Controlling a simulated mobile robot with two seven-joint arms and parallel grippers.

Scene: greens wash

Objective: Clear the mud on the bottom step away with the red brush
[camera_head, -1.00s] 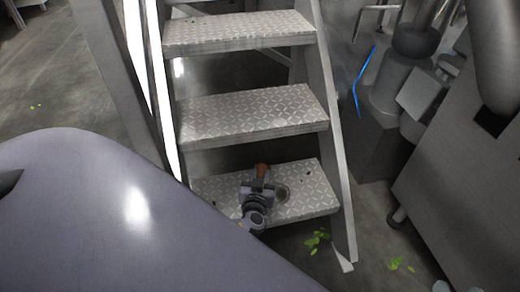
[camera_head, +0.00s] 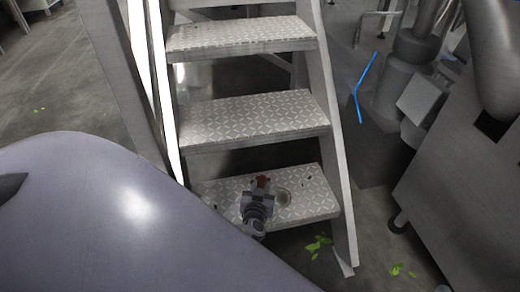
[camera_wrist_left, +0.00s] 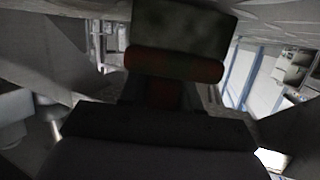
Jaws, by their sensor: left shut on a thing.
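The bottom step (camera_head: 318,207) is a patterned metal tread. A small brownish round mud patch (camera_head: 283,197) lies on it, just right of my left gripper (camera_head: 260,187). The gripper is shut on the red brush (camera_head: 263,180), of which only a small reddish-brown part shows beyond the fingers. In the left wrist view the brush shows as a dark red bar (camera_wrist_left: 175,65) with a grey-green block beyond it. Whether the brush touches the step cannot be told. My right gripper is not in view.
The middle step (camera_head: 255,118) and upper step (camera_head: 240,33) rise above, between metal side rails (camera_head: 335,150). Green leaf scraps (camera_head: 318,245) lie on the floor to the right. Grey machinery (camera_head: 450,190) stands at the right.

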